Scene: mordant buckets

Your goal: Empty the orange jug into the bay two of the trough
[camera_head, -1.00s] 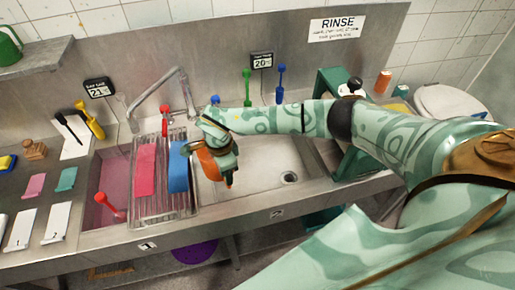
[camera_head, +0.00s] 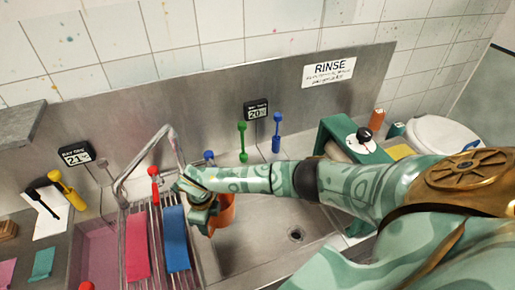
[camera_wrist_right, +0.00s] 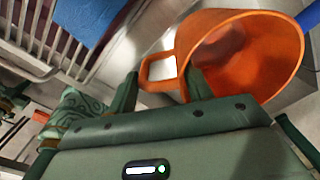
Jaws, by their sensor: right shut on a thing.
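The orange jug (camera_head: 227,211) hangs over the left part of bay two (camera_head: 255,245), the pale basin with a round drain. My right gripper (camera_head: 204,212) is shut on the jug and partly covers it. In the right wrist view, the fingers (camera_wrist_right: 163,88) are at the jug's handle (camera_wrist_right: 157,72). The jug's open mouth (camera_wrist_right: 240,55) shows there; I cannot tell whether liquid is inside. No stream from the jug shows. My left gripper is not in view.
The tap (camera_head: 150,165) arches behind the rack. A green frame (camera_head: 340,135) stands at the right.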

